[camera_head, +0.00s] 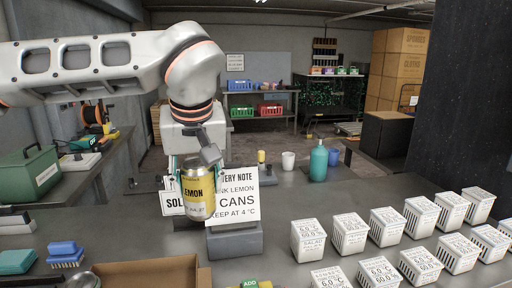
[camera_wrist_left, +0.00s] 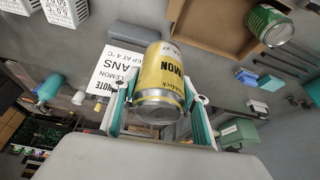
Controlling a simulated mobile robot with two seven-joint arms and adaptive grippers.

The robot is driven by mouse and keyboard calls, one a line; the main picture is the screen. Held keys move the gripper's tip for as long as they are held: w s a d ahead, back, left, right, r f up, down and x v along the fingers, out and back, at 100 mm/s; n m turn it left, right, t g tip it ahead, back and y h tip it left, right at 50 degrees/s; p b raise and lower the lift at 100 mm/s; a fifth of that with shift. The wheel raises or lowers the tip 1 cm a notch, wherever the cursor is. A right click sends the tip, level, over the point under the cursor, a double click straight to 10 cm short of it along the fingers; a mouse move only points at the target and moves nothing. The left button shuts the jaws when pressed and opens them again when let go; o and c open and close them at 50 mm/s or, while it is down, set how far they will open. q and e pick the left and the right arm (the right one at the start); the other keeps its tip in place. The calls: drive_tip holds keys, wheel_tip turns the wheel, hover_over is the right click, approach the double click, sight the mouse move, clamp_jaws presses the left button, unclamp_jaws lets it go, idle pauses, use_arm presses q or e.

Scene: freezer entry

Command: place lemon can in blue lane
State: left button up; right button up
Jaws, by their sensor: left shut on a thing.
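The yellow lemon can (camera_head: 198,196) with silver ends is held upright above the table by my left gripper (camera_head: 198,170). In the left wrist view the lemon can (camera_wrist_left: 160,84) sits between the teal fingers of my left gripper (camera_wrist_left: 160,112), one on each side of it. The can hangs in front of a white sign about lemon cans (camera_head: 236,198) on a grey base (camera_head: 235,240). I cannot make out a blue lane in either view. My right gripper is not in view.
A cardboard tray (camera_head: 150,272) lies at the front, with a green can (camera_wrist_left: 270,24) at it in the wrist view. Several white labelled baskets (camera_head: 350,233) fill the right side. Blue brushes (camera_head: 64,252) lie at left. A teal bottle (camera_head: 318,162) stands behind.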

use_arm(q)
drive_tip(key=shift+s+a+f, duration=0.1)
drive_tip(key=shift+a+f, duration=0.05)
drive_tip(key=shift+f, duration=0.1)
drive_tip(key=s+a+f+m, duration=0.1)
drive_tip(key=s+a+f, duration=0.3)
drive_tip(key=a+f, duration=0.2)
drive_tip(key=s+a+f+m+h, duration=0.1)
drive_tip(key=s+a+f+m, duration=0.1)
drive_tip(key=s+a+f, duration=0.3)
wheel_tip(320, 180, down, 4)
drive_tip(key=shift+a+r, duration=0.25)
drive_tip(key=shift+a, duration=0.45)
